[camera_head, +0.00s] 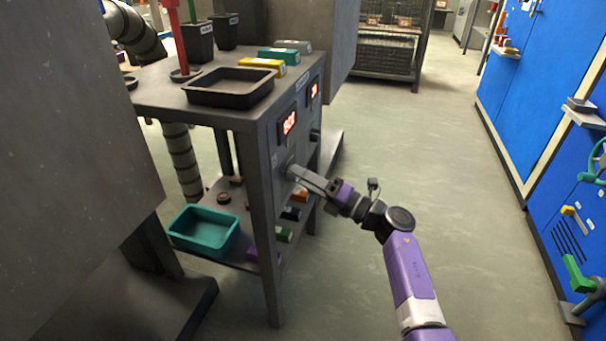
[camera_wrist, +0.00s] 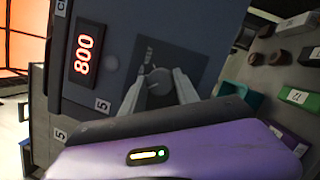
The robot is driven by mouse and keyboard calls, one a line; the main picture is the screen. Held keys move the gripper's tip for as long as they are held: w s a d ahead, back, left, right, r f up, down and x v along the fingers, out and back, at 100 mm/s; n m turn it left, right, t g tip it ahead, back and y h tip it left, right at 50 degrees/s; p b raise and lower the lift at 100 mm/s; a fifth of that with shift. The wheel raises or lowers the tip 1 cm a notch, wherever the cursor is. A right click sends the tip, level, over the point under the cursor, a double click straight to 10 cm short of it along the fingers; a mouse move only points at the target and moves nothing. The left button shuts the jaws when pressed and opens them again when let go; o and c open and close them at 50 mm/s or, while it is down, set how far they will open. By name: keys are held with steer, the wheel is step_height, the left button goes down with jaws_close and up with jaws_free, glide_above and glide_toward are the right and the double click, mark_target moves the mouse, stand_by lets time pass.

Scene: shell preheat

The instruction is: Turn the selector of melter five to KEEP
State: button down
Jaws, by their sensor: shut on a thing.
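The selector of melter five (camera_wrist: 158,76) is a round grey knob on a dark square plate in the wrist view. The word MELT is printed on the plate beyond the knob; I cannot read a KEEP mark. My gripper (camera_wrist: 158,88) has one finger on each side of the knob and is shut on it. A display (camera_wrist: 83,56) beside it reads 800 in red, and "5" labels (camera_wrist: 102,105) are near it. In the head view my gripper (camera_head: 291,170) reaches the panel front below the nearer red display (camera_head: 288,124); the fingers hide the knob there.
The grey bench (camera_head: 150,100) carries a black tray (camera_head: 230,90), dark pots (camera_head: 198,42) and coloured blocks (camera_head: 255,67). A teal bin (camera_head: 204,230) and small blocks lie on its lower shelf. Blue cabinets (camera_head: 530,95) stand at right. The floor between is clear.

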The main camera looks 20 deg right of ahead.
steer(key=shift+s+r+m+g+h+p, duration=0.2)
steer(key=shift+m+h+p, duration=0.45)
steer(key=shift+m+p, duration=2.2)
steer(key=shift+w+f+m+g+h+p, duration=0.1)
steer(key=shift+m+g+h+p, duration=0.4)
steer(key=shift+m+p, duration=2.35)
steer(key=n+p, duration=0.2)
steer(key=shift+p, duration=0.35)
steer(key=c, duration=0.9)
jaws_free()
